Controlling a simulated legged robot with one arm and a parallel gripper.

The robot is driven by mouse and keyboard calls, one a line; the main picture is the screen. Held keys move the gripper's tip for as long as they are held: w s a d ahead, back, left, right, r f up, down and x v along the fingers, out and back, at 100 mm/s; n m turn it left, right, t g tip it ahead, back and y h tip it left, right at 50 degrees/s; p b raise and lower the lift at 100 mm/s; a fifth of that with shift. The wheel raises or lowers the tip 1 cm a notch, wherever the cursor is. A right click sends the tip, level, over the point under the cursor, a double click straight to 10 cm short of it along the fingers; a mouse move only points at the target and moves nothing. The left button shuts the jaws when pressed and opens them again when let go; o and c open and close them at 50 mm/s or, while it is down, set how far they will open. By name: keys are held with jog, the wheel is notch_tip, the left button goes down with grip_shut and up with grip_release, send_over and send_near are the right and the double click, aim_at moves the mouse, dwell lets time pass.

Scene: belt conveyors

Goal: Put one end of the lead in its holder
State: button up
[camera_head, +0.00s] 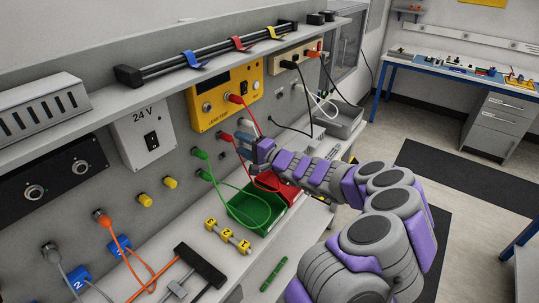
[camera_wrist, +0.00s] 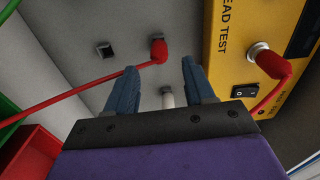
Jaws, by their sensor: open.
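The red lead has one plug (camera_head: 235,98) in the yellow lead test box (camera_head: 222,110); this plug also shows in the wrist view (camera_wrist: 268,62). The lead's other red plug (camera_head: 225,137) is at the grey wall panel and shows in the wrist view (camera_wrist: 158,48), next to an empty square hole (camera_wrist: 104,50). The red cord runs from it toward the lower left there. My gripper (camera_head: 238,142) is open and empty in front of the panel. Its fingertips (camera_wrist: 158,66) lie on either side of the red plug's lower part, apart from it as far as I can tell.
A white peg (camera_wrist: 167,98) shows between my fingers. Green plugs (camera_head: 200,154) with a green lead are left of my gripper. A green bin (camera_head: 262,222) and a red bin (camera_head: 275,182) are below. A shelf (camera_head: 90,113) overhangs the panel.

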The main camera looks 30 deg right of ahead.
jog(key=p+v, duration=0.1)
jog(key=v, duration=1)
jog(key=shift+s+d+p, duration=0.15)
jog(key=shift+s+p, duration=0.15)
jog(key=shift+p, duration=0.1)
jog(key=shift+f, duration=0.1)
jog(key=s+a+r+n+g+y, duration=0.1)
jog(key=a+r+n+g+y, duration=0.15)
jog(key=a, duration=0.55)
jog(key=s+a+r+n+g+y, duration=0.2)
jog(key=a+n+g, duration=0.15)
jog(key=a, duration=0.45)
jog(key=s+a+r+n+g+y, duration=0.1)
jog(key=a+r+n+g+y, duration=0.2)
jog(key=a, duration=0.5)
jog(key=s+a+f+n+g+h, duration=0.3)
jog(key=s+a+n+g, duration=0.25)
jog(key=s+a, duration=0.55)
jog(key=s+f+g+h, duration=0.3)
jog(key=s, duration=0.5)
jog(key=s+d+f+g+h, duration=0.1)
jog(key=s+d+h, duration=0.6)
jog(key=s+d, duration=0.3)
jog(key=shift+s+f, duration=0.3)
jog(key=shift+s, duration=0.7)
